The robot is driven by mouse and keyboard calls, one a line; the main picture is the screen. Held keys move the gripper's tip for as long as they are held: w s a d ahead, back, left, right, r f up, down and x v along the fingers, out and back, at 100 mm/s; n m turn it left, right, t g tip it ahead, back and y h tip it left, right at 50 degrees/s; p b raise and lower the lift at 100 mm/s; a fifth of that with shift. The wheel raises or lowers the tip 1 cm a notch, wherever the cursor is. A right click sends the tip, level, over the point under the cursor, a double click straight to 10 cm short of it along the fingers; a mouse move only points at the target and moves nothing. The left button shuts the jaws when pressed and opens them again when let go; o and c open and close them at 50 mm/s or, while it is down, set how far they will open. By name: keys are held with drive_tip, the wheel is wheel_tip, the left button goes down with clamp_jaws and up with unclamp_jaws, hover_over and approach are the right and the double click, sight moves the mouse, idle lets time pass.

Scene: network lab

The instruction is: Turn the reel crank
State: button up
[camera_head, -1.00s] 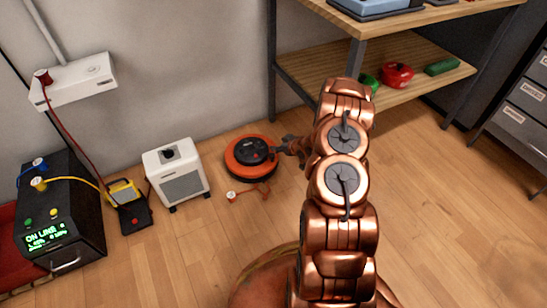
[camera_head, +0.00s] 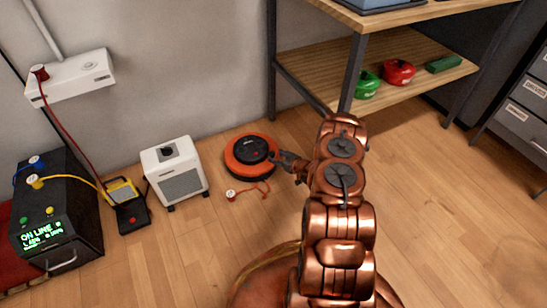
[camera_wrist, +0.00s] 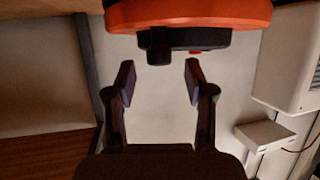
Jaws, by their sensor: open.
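The reel (camera_head: 253,156) is a round orange and black unit on the wooden floor by the wall. It also shows at the top of the wrist view (camera_wrist: 190,14), partly cut off. A dark block with a short black knob (camera_wrist: 159,53) juts from it there; this looks like the crank. My gripper (camera_head: 280,157) is at the reel's right side in the head view. In the wrist view my gripper (camera_wrist: 159,78) has its two fingers wide apart and nothing between them. The knob appears beyond the fingertips and between their lines; I cannot tell the exact gap.
An orange cord with a plug (camera_head: 231,194) lies in front of the reel. A white heater-like box (camera_head: 177,173) stands to its left, beside a yellow and black device (camera_head: 126,202). A wooden shelf (camera_head: 400,80) stands behind on the right. Floor at right is clear.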

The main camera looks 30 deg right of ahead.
sight(273, 155)
drive_tip(key=shift+b+x, duration=0.4)
drive_tip(key=shift+x, duration=1.1)
drive_tip(key=shift+d, duration=0.1)
clamp_jaws()
